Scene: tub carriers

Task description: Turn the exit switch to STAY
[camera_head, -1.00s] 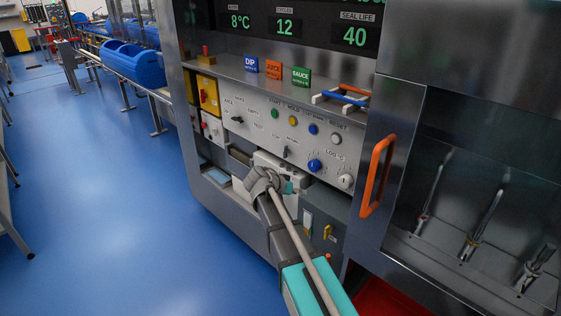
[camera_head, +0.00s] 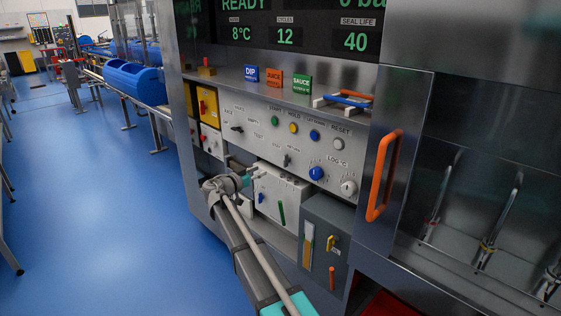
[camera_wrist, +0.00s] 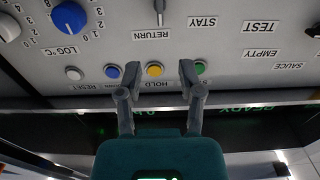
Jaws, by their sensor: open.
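The exit switch is a small metal lever (camera_head: 286,160) on the lower middle of the control panel. In the wrist view, where the panel is upside down, the lever (camera_wrist: 159,10) shows at the top edge, cut off.
A yellow HOLD button (camera_wrist: 155,69), blue button (camera_wrist: 113,71) and green button (camera_wrist: 200,67) are near the fingertips in the picture. A blue LOG knob (camera_head: 316,174), a white box (camera_head: 276,200) and an orange door handle (camera_head: 383,175) are nearby. Blue floor is free at left.

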